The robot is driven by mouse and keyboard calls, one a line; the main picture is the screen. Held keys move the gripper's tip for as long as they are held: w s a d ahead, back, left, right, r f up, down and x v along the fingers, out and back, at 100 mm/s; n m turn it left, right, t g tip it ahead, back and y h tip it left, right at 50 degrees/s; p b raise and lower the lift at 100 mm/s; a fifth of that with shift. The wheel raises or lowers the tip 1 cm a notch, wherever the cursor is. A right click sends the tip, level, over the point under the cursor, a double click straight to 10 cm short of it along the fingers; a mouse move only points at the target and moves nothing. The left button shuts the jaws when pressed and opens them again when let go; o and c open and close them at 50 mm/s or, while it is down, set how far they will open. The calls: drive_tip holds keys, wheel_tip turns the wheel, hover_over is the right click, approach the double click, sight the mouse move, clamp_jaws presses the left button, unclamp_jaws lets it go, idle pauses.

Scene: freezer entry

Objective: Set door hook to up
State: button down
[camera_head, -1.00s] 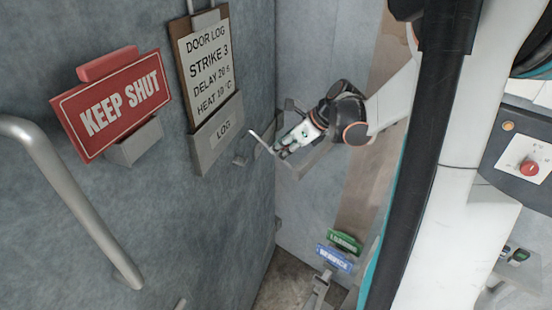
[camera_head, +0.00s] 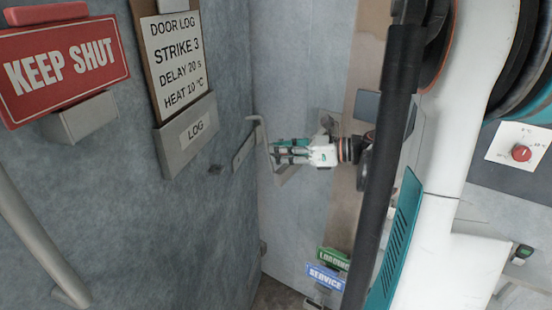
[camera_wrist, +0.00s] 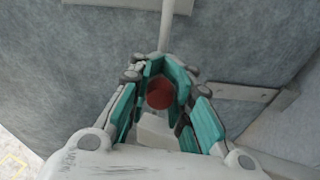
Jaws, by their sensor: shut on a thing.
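The door hook (camera_head: 265,135) is a thin grey bent rod at the door's edge, close to the corner with the pale wall. In the head view its visible length runs steeply, with a short bend at the top. My gripper (camera_head: 276,152) reaches in from the right and is shut at the rod's lower part. In the wrist view, a red round piece (camera_wrist: 160,95) sits between the teal finger pads of my gripper (camera_wrist: 163,80). A grey rod (camera_wrist: 176,25) runs up from beyond the fingertips. The fingers hide the exact contact.
The grey door carries a red KEEP SHUT sign (camera_head: 65,65), a log board (camera_head: 180,60), a LOG holder (camera_head: 190,137) and a long pull handle (camera_head: 35,240). A small plate (camera_head: 243,152) is beside the hook. Green (camera_head: 334,257) and blue (camera_head: 325,278) labels sit lower right.

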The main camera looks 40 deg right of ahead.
drive_tip(key=shift+f, duration=0.15)
idle(0.3)
drive_tip(key=c, duration=1.4)
unclamp_jaws()
drive_tip(key=shift+s, duration=0.1)
drive_tip(key=v, duration=1.2)
